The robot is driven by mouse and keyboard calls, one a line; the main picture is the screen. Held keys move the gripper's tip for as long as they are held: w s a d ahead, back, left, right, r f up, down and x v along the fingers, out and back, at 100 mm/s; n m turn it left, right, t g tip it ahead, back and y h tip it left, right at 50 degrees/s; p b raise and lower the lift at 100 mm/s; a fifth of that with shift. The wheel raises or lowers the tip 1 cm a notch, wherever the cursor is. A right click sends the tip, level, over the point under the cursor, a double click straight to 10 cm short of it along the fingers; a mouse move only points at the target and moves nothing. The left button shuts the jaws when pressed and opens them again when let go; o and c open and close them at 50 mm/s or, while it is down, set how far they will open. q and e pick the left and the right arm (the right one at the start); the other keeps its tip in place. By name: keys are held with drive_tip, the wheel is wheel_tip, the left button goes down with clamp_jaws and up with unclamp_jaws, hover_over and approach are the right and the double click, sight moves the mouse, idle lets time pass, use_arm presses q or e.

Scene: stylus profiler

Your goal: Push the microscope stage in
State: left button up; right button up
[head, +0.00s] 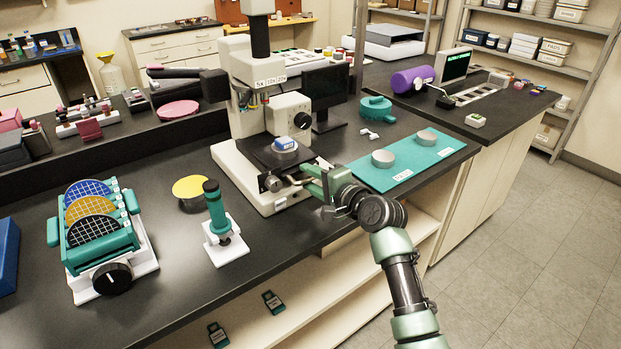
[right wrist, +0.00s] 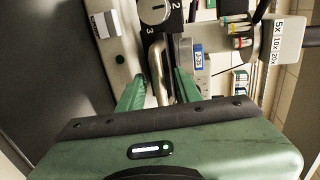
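The cream microscope (head: 243,75) stands on the black bench. Its black stage (head: 262,153) juts out toward me and carries a round grey piece with a blue-and-white block (head: 285,143). A bent metal handle (head: 292,180) is at the stage's front. My right gripper (head: 309,183) is at this handle. In the right wrist view the handle (right wrist: 158,68) runs between the two green fingers of the gripper (right wrist: 160,80), with gaps visible beside it, so the fingers look open around it. The block (right wrist: 198,55) also shows there. My left gripper is not in view.
A teal mat (head: 440,153) with grey discs lies right of the microscope. A green-handled tool on a white stand (head: 219,220) and a teal rack of round wafers (head: 100,237) stand to the left. A yellow disc (head: 190,187) lies near the microscope base.

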clamp_jaws()
idle(1.4)
